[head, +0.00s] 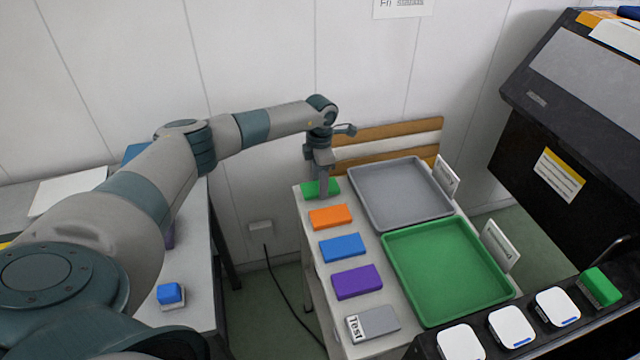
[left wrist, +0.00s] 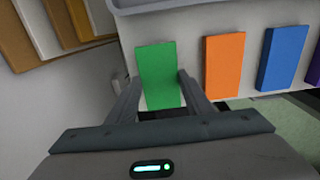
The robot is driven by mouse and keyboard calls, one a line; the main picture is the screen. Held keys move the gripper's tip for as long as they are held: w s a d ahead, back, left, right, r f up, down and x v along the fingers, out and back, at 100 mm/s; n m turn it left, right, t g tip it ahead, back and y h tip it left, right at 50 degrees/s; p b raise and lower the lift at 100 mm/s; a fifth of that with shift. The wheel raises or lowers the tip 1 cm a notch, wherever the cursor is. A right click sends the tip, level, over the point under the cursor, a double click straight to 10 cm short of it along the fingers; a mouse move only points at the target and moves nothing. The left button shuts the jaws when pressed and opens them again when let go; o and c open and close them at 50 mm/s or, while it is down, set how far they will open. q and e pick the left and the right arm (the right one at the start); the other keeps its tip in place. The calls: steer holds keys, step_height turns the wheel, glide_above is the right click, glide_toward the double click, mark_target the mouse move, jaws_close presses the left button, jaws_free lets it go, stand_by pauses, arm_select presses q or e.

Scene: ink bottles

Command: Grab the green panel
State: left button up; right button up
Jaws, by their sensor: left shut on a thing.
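The green panel (head: 311,188) is a flat green block at the far end of a row of coloured blocks on the small white table. My left gripper (head: 322,190) is over it, pointing down, and hides part of it in the head view. In the left wrist view the green panel (left wrist: 158,72) lies between the two fingers of my left gripper (left wrist: 157,90), which are shut on it. I cannot tell whether it is lifted off the table. My right gripper is not in view.
Beside it in the row lie an orange block (head: 330,216), a blue block (head: 342,247), a purple block (head: 357,282) and a grey Test block (head: 379,322). A grey tray (head: 360,200) and a green tray (head: 448,270) stand to the right. A dark machine (head: 570,110) is at the far right.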

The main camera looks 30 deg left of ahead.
arm_select(q)
step_height(320, 180, up, 3)
steer(key=shift+r+p, duration=0.2)
steer(key=shift+p, duration=0.6)
steer(key=s+d+r+p, duration=0.2)
steer(key=d+r+p, duration=0.4)
steer(key=d, duration=0.5)
steer(key=shift+d+r+p, duration=0.15)
steer(key=shift+d+p, duration=0.1)
steer(key=shift+p, duration=0.05)
